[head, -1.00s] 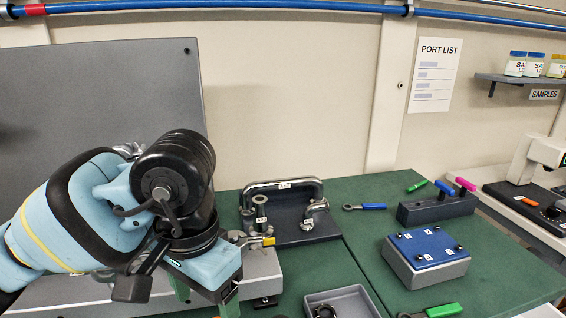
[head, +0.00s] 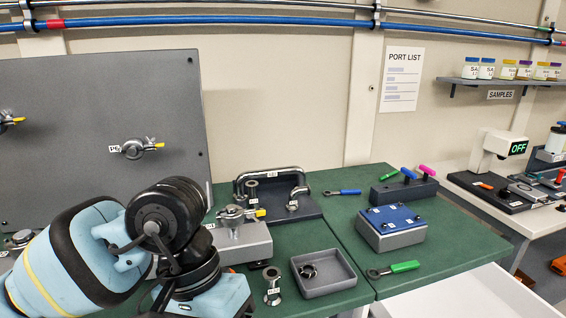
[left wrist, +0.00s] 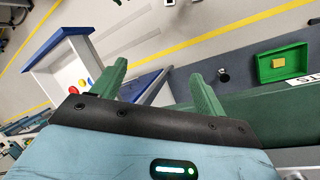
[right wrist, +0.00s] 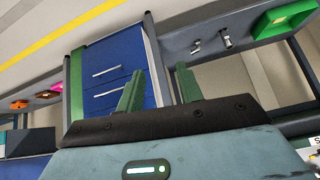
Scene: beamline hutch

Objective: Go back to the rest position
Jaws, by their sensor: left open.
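My left arm (head: 160,235) comes in from the lower left in the head view, over the near-left side of the green bench. Its fingertips are cut off there. In the left wrist view my left gripper (left wrist: 159,72) has its two green fingers apart with nothing between them. My right arm does not show in the head view. In the right wrist view my right gripper (right wrist: 160,74) has its fingers apart and empty, with a blue drawer unit (right wrist: 110,65) beyond.
On the green bench (head: 330,230) are a grey tray (head: 335,286), a blue-topped box (head: 395,240), a green-handled wrench (head: 395,269), a tool block (head: 403,190) and a clamped fitting (head: 236,215). A grey panel (head: 90,100) stands behind my left arm. A shelf of jars (head: 500,82) hangs at right.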

